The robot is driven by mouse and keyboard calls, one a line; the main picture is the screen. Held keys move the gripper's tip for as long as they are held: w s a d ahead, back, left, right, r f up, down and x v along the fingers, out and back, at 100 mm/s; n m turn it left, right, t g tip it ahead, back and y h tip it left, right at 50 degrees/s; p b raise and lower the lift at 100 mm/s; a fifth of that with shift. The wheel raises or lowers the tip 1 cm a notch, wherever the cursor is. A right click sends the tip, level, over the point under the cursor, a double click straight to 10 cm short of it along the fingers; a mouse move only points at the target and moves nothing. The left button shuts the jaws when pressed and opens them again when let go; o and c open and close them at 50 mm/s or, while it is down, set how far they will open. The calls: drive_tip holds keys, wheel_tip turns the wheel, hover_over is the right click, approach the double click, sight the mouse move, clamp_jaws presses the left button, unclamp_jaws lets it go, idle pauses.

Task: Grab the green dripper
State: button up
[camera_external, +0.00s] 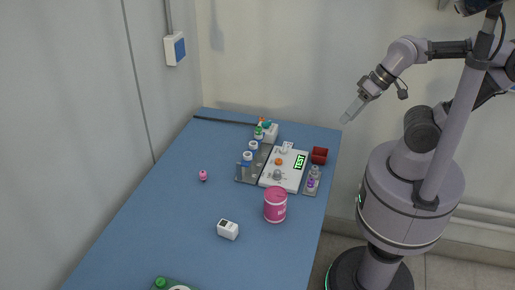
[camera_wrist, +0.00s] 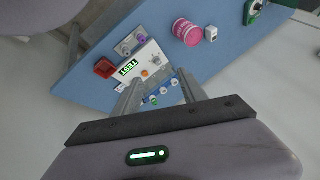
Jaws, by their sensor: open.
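A small green-and-white bottle (camera_external: 258,132), which looks like the green dripper, stands at the far end of a grey rack (camera_external: 241,180) on the blue table. White bottles with blue bands (camera_external: 253,147) stand nearer in the same rack. In the wrist view, small round tops in the rack, one greenish (camera_wrist: 153,100), show between my fingers; which is the dripper is hard to tell. My gripper (camera_external: 348,116) is open and empty, raised beyond the table's right edge and well apart from the rack. It also shows in the wrist view (camera_wrist: 160,78).
A white TEST board (camera_external: 291,181) lies beside the rack. A red box (camera_external: 319,155), a vial holder (camera_external: 312,187), a pink tub (camera_external: 275,205), a white device (camera_external: 228,229) and a pink item (camera_external: 203,175) stand around. The table's left side is mostly clear.

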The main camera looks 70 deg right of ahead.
drive_tip(key=w+d+r+m+g+p, duration=0.1)
drive_tip(key=w+d+r+p, duration=0.15)
drive_tip(key=w+r, duration=0.5)
drive_tip(key=m+g+h+p, duration=0.1)
drive_tip(key=m+g+h, duration=0.2)
drive_tip(key=m+g, duration=0.1)
hover_over(259, 137)
drive_tip(key=f, duration=2)
drive_tip(key=shift+s+a+f, duration=0.2)
drive_tip(key=shift+a, duration=0.2)
drive_tip(key=f, duration=0.2)
drive_tip(key=f+b, duration=0.1)
drive_tip(key=f, duration=0.1)
drive_tip(key=d+f+b, duration=0.1)
drive_tip(key=shift+w+f, duration=0.25)
drive_tip(key=shift+f, duration=0.15)
drive_tip(key=shift+s+a+r, duration=0.1)
drive_tip(key=shift+r, duration=0.05)
drive_tip(key=shift+c, duration=1.3)
clamp_jaws()
